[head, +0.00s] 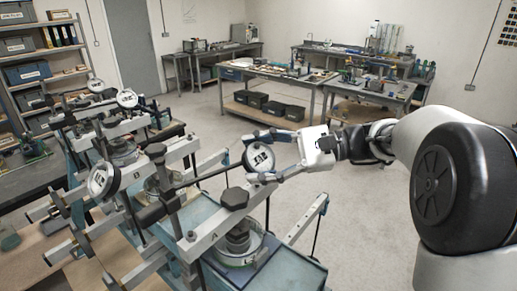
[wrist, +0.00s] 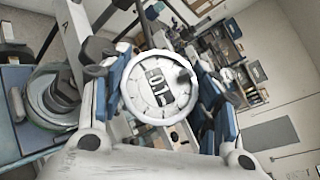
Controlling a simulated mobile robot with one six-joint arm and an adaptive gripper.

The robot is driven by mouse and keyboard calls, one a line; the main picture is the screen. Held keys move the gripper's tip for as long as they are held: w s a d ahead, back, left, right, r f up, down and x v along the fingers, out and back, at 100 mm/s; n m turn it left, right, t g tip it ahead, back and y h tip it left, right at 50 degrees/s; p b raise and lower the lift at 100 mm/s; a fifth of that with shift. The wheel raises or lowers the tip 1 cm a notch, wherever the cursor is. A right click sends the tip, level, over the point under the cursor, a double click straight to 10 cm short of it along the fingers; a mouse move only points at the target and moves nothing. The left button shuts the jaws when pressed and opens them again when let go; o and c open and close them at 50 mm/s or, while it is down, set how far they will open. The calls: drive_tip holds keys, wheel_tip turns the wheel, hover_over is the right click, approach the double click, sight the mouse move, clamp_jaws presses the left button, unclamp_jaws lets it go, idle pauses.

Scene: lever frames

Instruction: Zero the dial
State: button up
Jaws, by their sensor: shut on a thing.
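The round white dial gauge (wrist: 150,112) sits between my gripper's fingers in the wrist view, facing the camera. It has a dark display window with white digits, too blurred to read surely, and a dark knob at its upper right. In the head view the same dial (head: 259,158) stands above the front lever frame. My gripper (head: 263,157) is shut on it, one blue-padded finger on each side; the fingers also flank it in the wrist view (wrist: 158,90). Another dial (head: 103,180) sits to the left on the neighbouring frame, apart from my gripper.
The front lever frame's pale beam (head: 213,228), marked A, runs beneath the dial, over a round cell (head: 240,249). More dials (head: 127,98) and frames stand farther back at left. Shelves (head: 45,50) line the left wall. Open floor lies between here and the far workbench (head: 275,78).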

drive_tip(key=shift+n+g+h+p, duration=0.3)
drive_tip(key=shift+n+g+p, duration=0.1)
drive_tip(key=shift+n, duration=0.3)
drive_tip(key=o, duration=1.1)
drive_tip(key=shift+d, duration=0.1)
drive_tip(key=v, duration=1.2)
